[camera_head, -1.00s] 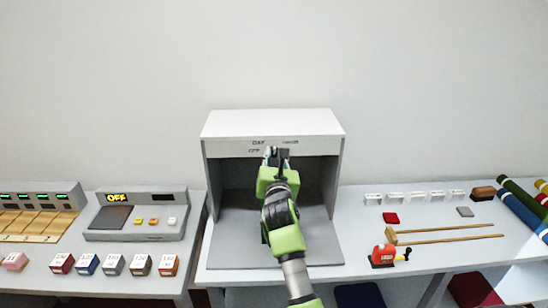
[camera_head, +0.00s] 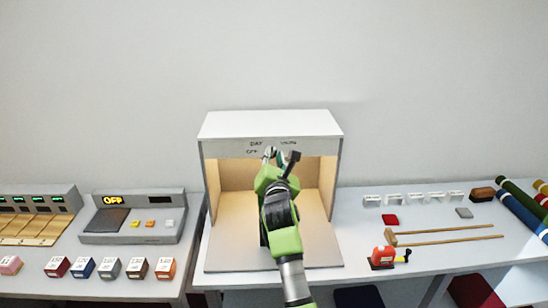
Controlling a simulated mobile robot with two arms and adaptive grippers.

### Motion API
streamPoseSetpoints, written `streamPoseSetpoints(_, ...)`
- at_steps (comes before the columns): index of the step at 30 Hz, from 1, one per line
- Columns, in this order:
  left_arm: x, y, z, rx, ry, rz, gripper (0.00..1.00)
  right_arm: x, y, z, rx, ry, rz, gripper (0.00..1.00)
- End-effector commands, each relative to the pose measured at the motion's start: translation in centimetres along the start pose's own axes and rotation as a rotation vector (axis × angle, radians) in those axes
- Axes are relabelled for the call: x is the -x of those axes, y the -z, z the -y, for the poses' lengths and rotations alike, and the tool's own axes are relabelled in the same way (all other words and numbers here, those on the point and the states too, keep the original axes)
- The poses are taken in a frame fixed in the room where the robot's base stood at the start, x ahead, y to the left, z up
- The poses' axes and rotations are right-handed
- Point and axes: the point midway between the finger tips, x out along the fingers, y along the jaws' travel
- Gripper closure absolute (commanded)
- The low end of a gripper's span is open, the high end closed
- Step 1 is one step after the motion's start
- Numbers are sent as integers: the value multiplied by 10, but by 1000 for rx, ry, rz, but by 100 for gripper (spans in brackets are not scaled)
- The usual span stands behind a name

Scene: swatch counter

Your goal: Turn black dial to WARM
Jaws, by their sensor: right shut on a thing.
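The white light box (camera_head: 268,124) stands at the middle of the counter. Its front strip bears small blurred labels, seemingly DAY and OFF on the left and WARM (camera_head: 289,143) on the right. The inside back wall (camera_head: 237,176) glows a warm tan. My right gripper (camera_head: 281,156) is at the front strip, tilted, with its fingers shut on the black dial. The dial itself is hidden behind the fingers, so its pointer cannot be read. My left gripper is not in view.
Left is a grey console (camera_head: 134,216) reading OFF, with several coloured blocks in front. Right are a red cranked device (camera_head: 384,257), wooden sticks (camera_head: 450,240), small white holders and fabric rolls (camera_head: 522,207). The box's floor panel (camera_head: 235,245) is bare beside my arm.

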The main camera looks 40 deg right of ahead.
Motion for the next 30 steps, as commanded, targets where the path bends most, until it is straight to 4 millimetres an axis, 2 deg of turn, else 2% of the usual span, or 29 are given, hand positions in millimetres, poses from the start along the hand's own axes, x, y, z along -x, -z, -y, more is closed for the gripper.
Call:
streamPoseSetpoints(2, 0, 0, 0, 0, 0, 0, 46, 0, 1, 0, 1, 1, -2, 100)
streamPoseSetpoints(3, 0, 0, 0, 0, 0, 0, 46, 0, 1, 0, 1, 1, -2, 78)
streamPoseSetpoints(5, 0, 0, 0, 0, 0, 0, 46, 0, 1, 0, 1, 1, -2, 64)
streamPoseSetpoints(17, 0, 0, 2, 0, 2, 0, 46, 3, 1, 0, 2, 0, -1, 64)
streamPoseSetpoints(20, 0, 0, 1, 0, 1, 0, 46, 13, 1, 0, 2, -1, -1, 64)
streamPoseSetpoints(30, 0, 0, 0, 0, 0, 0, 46, 63, 1, 0, 1, 0, -2, 64)
